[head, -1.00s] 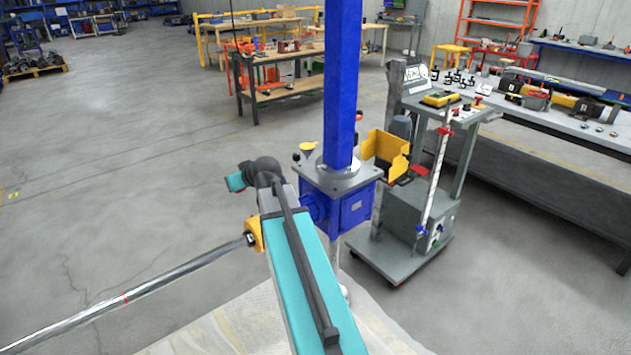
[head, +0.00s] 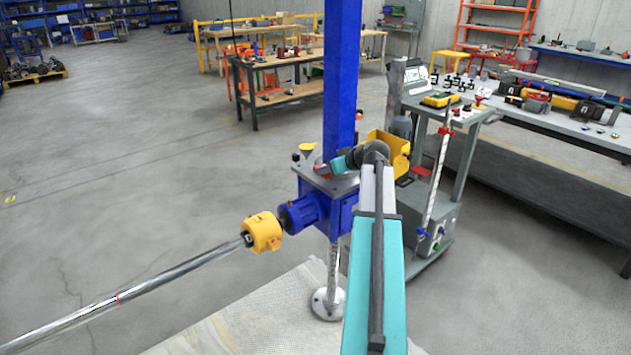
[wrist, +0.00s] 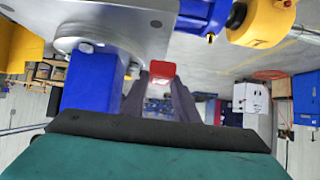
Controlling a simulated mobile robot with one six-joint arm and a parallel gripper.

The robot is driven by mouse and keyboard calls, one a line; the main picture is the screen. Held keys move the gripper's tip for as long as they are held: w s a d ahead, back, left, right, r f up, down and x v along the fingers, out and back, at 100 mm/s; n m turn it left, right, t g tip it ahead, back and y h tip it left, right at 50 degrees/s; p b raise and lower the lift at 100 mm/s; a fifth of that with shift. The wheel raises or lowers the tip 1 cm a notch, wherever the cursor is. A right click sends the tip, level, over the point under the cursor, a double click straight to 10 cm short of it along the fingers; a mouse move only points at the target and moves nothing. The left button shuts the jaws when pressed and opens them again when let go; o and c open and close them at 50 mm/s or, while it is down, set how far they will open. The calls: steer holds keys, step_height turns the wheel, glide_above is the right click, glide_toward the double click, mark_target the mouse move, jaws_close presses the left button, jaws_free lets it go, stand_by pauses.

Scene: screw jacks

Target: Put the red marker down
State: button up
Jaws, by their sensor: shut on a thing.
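The red marker (wrist: 162,70) shows as a small red block between the dark fingers of my gripper (wrist: 160,84) in the wrist view. My gripper is shut on it. In the head view my gripper (head: 332,166) is beside the blue column, over the grey top plate of the blue gearbox (head: 352,208). The red marker (head: 321,170) shows there as a small red patch at the gripper's tip, at the plate. I cannot tell whether it touches the plate.
The blue column (head: 341,85) rises from the gearbox. A yellow coupling (head: 262,233) joins a long shaft (head: 150,285) at left. A yellow bracket (head: 388,150) is behind my wrist. A grey trolley (head: 437,235) stands at right. Open floor lies left.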

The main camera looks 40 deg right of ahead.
steer(key=s+d+b, duration=0.1)
steer(key=s+d, duration=1)
steer(key=d, duration=0.2)
steer(key=shift+s+r+b, duration=0.35)
steer(key=shift+w, duration=0.1)
steer(key=w+a, duration=0.3)
steer(key=a, duration=0.1)
steer(key=w+a+f+p, duration=0.1)
steer(key=w+a, duration=0.3)
steer(key=w+a+p, duration=0.1)
steer(key=w+a, duration=0.2)
steer(key=a, duration=0.1)
steer(key=shift+w+f, duration=0.25)
steer(key=shift+w, duration=0.05)
steer(key=shift+f+p, duration=0.5)
steer(key=shift+f, duration=1.25)
steer(key=shift+d+f, duration=0.1)
steer(key=shift+f, duration=0.1)
steer(key=o, duration=0.9)
